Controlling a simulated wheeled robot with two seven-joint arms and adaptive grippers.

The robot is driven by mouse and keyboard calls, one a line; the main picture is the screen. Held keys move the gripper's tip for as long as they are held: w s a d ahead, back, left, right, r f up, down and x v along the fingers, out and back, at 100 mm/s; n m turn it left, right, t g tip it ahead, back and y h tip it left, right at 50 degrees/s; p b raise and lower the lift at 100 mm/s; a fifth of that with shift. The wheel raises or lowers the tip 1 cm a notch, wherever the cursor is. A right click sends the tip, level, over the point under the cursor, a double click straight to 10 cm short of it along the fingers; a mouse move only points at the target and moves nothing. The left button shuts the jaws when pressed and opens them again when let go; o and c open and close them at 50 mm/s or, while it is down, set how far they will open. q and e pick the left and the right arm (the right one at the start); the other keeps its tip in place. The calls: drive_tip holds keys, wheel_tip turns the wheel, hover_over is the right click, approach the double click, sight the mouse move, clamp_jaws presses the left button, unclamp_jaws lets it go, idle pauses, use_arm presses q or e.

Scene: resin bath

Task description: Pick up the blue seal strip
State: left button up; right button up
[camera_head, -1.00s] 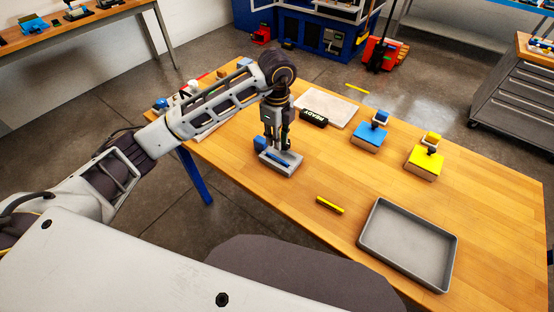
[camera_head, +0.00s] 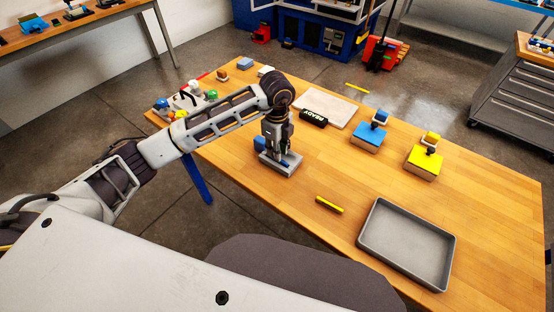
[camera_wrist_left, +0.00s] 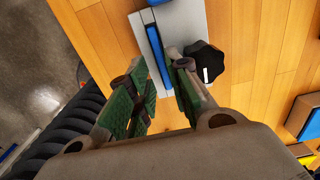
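The blue seal strip (camera_wrist_left: 157,56) lies in a grey fixture (camera_wrist_left: 183,22) with a black knob (camera_wrist_left: 204,62) at its side. In the head view the fixture (camera_head: 292,167) stands on the wooden table, and my gripper hides most of the strip. My left gripper (camera_head: 276,152) points down right over the fixture. In the left wrist view its fingers (camera_wrist_left: 156,70) are apart, with the near end of the strip between them. A gap shows beside the strip, so they are not closed on it. My right gripper is not in view.
A yellow strip (camera_head: 329,204) lies on the table (camera_head: 330,245), left of a grey tray (camera_head: 365,243). Blue (camera_head: 369,134) and yellow (camera_head: 424,161) blocks with knobs stand to the right.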

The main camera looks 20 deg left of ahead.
use_arm(q)
wheel_tip(320, 180, down, 3)
drive_tip(key=shift+f+p, duration=0.25)
drive_tip(key=shift+p, duration=0.05)
drive_tip(key=shift+f, duration=0.3)
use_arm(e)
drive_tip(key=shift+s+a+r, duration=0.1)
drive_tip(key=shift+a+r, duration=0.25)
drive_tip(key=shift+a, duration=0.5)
